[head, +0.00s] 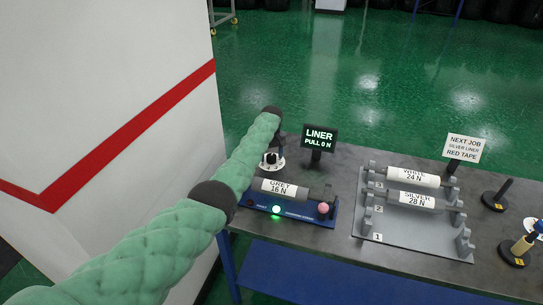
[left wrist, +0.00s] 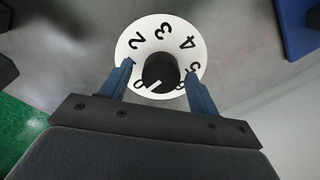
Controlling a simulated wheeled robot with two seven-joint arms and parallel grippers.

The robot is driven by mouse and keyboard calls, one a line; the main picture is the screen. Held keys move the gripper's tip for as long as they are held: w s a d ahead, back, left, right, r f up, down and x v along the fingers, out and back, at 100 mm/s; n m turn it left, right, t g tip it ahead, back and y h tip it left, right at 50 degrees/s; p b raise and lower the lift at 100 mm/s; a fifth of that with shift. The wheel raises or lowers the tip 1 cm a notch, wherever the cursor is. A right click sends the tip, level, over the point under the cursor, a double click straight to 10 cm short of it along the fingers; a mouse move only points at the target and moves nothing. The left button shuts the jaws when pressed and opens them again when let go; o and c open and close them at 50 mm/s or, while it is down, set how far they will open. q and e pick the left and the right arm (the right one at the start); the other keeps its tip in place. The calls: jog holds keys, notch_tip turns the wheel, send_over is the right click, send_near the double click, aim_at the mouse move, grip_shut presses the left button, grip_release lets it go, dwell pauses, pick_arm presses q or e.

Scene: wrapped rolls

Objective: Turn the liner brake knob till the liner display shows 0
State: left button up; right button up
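The liner display (head: 320,138) reads "LINER PULL 0 N" in the head view. The liner brake knob (left wrist: 159,72) is black and sits on a round white dial (left wrist: 131,45) with numbers. Its white pointer line points toward the 0, at the lower left in the left wrist view. In the head view the dial (head: 278,167) shows just beyond my green-sleeved left arm. My left gripper (left wrist: 158,71) is open, with one blue finger on each side of the knob and gaps visible between. My right gripper is not in view.
A blue unit (head: 335,211) with a lit green lamp (head: 276,209) holds a grey roll (head: 291,188). A grey rack (head: 400,238) holds a white roll (head: 413,176) and a silver roll (head: 410,200). A "next job" sign (head: 465,148) stands behind. A white wall (head: 100,80) is at left.

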aim_at(272, 156)
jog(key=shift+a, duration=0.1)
pick_arm(q)
jog(key=shift+r+b, duration=0.3)
jog(key=shift+r, duration=0.35)
notch_tip(272, 156, up, 6)
jog(key=shift+f+b, duration=0.15)
jog(key=shift+b, duration=0.75)
jog(key=shift+r, duration=0.4)
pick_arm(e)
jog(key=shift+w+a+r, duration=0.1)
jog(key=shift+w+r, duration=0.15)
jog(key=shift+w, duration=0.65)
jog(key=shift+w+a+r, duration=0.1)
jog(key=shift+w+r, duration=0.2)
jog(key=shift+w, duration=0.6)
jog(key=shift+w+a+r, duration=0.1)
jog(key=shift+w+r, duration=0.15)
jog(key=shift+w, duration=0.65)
